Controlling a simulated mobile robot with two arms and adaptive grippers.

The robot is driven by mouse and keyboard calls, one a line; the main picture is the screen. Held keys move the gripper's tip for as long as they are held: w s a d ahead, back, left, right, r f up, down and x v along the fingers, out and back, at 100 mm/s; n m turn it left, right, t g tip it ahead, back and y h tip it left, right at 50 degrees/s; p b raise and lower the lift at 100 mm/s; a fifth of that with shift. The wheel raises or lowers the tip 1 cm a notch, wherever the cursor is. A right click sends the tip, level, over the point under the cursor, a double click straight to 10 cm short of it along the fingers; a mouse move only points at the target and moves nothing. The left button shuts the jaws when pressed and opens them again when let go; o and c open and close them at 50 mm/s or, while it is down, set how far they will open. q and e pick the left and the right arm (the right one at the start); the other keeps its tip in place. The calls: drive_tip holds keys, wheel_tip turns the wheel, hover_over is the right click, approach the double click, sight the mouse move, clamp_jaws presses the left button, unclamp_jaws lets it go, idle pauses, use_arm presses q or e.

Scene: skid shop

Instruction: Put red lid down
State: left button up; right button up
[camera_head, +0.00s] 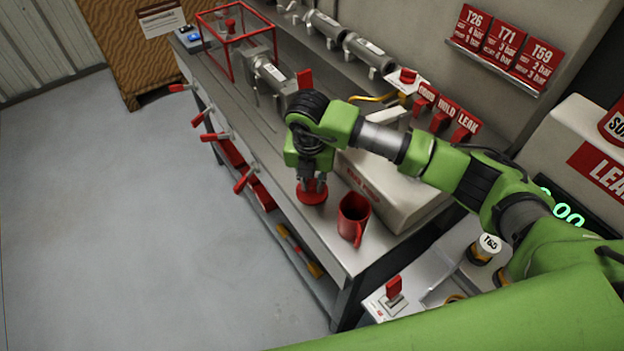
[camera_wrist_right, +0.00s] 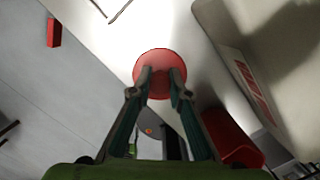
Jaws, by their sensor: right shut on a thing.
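The red lid (camera_head: 311,196) is a round red disc at the bench's front edge, beside an open red container (camera_head: 353,214). My right gripper (camera_head: 312,183) points down over the lid and is shut on it. In the right wrist view the lid (camera_wrist_right: 160,66) sits between the two fingertips (camera_wrist_right: 161,84). I cannot tell whether its underside touches the bench. The red container (camera_wrist_right: 232,140) also shows at lower right in the wrist view. My left gripper is not in view.
The grey metal bench (camera_head: 327,233) runs diagonally, with red-handled clamps (camera_head: 245,180) along its front edge. A beige box (camera_head: 395,200) stands behind the container. A red-framed clear case (camera_head: 236,42) and metal cylinders (camera_head: 368,58) are farther back. Bare bench lies left of the lid.

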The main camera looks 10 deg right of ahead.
sight(311, 196)
drive_tip(key=shift+f, duration=0.2)
drive_tip(key=o, duration=0.9)
drive_tip(key=shift+r, duration=0.2)
wheel_tip(311, 196, up, 12)
drive_tip(key=s+b, duration=0.1)
drive_tip(key=b, duration=0.2)
drive_tip(key=shift+s+a, duration=0.3)
drive_tip(key=shift+a, duration=0.05)
